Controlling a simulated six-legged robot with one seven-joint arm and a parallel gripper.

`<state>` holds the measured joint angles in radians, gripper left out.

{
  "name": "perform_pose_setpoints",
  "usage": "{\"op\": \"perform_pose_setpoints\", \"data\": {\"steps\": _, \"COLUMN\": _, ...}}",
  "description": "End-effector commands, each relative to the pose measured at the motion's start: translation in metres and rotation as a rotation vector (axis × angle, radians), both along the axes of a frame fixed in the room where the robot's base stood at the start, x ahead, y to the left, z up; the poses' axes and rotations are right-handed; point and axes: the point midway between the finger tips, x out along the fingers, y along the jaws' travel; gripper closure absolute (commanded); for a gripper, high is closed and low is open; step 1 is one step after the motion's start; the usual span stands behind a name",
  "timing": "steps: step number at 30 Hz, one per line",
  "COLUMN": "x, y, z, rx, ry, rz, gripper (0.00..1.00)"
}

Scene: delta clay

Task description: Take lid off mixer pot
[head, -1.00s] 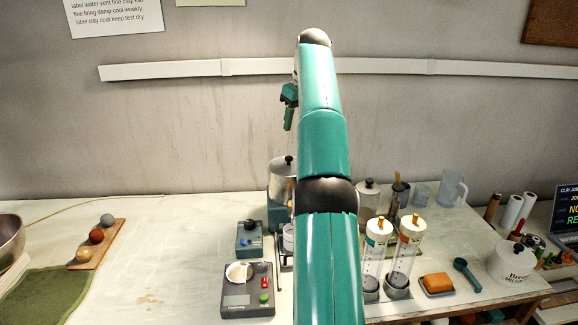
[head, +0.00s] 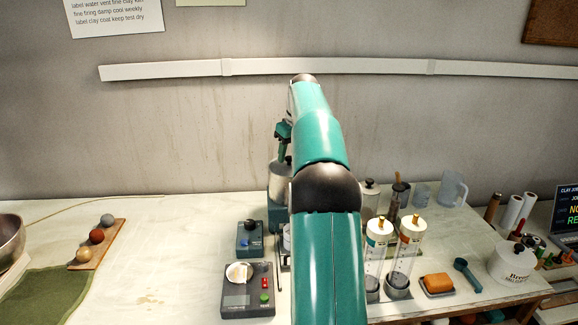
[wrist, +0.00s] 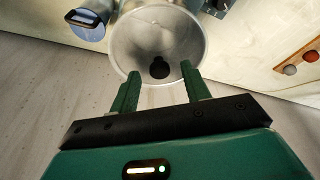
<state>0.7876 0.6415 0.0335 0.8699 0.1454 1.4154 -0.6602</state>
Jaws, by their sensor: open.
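The mixer pot (head: 277,178) is a grey metal pot on a teal base, partly hidden behind my arm in the head view. In the wrist view its round metallic lid (wrist: 150,35) faces me, with a black knob (wrist: 159,69) near the lower edge. My gripper (wrist: 160,73) is open, and its two green fingers point toward the lid with the knob showing between their tips. In the head view my gripper (head: 284,142) is just above the pot. I cannot tell whether the fingers are level with the knob.
A dial box (head: 250,238) and a scale (head: 247,290) stand in front of the pot. A lidded canister (head: 370,195) and two clear cylinders (head: 404,262) stand to the right. A board with three balls (head: 97,245) lies left; the bench between is clear.

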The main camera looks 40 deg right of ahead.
Motion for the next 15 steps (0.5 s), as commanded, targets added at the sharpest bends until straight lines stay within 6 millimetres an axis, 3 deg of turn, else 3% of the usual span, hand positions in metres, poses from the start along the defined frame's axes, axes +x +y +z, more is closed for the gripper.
{"op": "perform_pose_setpoints", "data": {"steps": 9, "x": 0.0021, "y": -0.0001, "z": -0.0073, "rx": -0.001, "ry": -0.001, "rz": 0.001, "gripper": 0.53}}
{"op": "perform_pose_setpoints", "data": {"steps": 15, "x": 0.0021, "y": -0.0001, "z": -0.0072, "rx": -0.001, "ry": -0.001, "rz": 0.000, "gripper": 0.92}}
